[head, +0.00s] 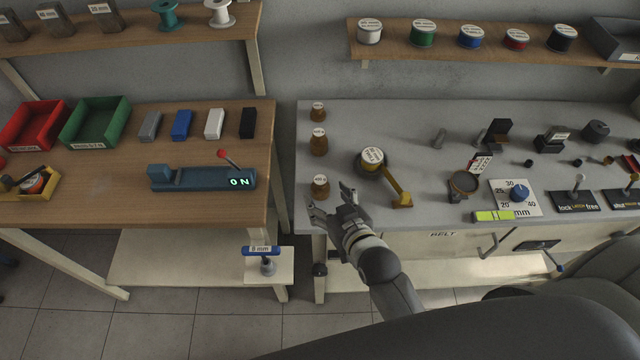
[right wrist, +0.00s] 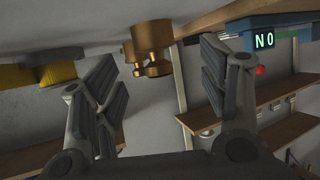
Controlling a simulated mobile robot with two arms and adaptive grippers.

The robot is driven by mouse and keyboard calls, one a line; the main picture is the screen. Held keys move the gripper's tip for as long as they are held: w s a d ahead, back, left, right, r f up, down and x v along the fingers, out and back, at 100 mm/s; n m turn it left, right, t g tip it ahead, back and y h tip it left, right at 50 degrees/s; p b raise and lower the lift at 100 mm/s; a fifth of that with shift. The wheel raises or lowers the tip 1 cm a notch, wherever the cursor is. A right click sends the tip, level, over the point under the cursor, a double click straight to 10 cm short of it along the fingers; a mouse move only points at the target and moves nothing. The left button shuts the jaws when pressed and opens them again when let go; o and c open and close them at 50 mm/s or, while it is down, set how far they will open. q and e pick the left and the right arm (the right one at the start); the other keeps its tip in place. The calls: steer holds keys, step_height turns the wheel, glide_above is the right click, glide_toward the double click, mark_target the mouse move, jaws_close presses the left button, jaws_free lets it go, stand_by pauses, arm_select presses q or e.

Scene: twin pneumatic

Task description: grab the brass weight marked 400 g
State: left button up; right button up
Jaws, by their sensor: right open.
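Three brass weights stand in a column along the left edge of the grey bench: a far one (head: 318,112), a middle one (head: 319,142) and a near one (head: 320,187). Each has a pale label on top, too small for me to read surely. My right gripper (head: 331,202) is open and empty just in front of the near weight, at the bench's edge. In the right wrist view, the largest brass weight (right wrist: 152,37) appears ahead between the open fingers (right wrist: 158,58), with smaller brass shapes beyond it. No finger visibly touches it. My left gripper is not in view.
A gap separates the bench from the wooden table (head: 120,205).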

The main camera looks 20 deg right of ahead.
mark_target(320, 185)
steer(key=shift+w+f, duration=0.15)
steer(key=shift+w, duration=0.55)
steer(key=p+x, duration=0.1)
steer(key=x, duration=0.3)
steer(key=shift+d+p, duration=0.15)
steer(key=shift+p, duration=0.2)
steer(key=shift+w+f, duration=0.1)
steer(key=shift+w, duration=0.2)
steer(key=shift+w+f, duration=0.1)
steer(key=shift+w, duration=0.05)
steer(key=shift+c, duration=0.4)
steer(key=c, duration=1.2)
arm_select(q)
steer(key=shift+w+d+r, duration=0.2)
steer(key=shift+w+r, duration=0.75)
arm_select(e)
steer(key=shift+c, duration=0.7)
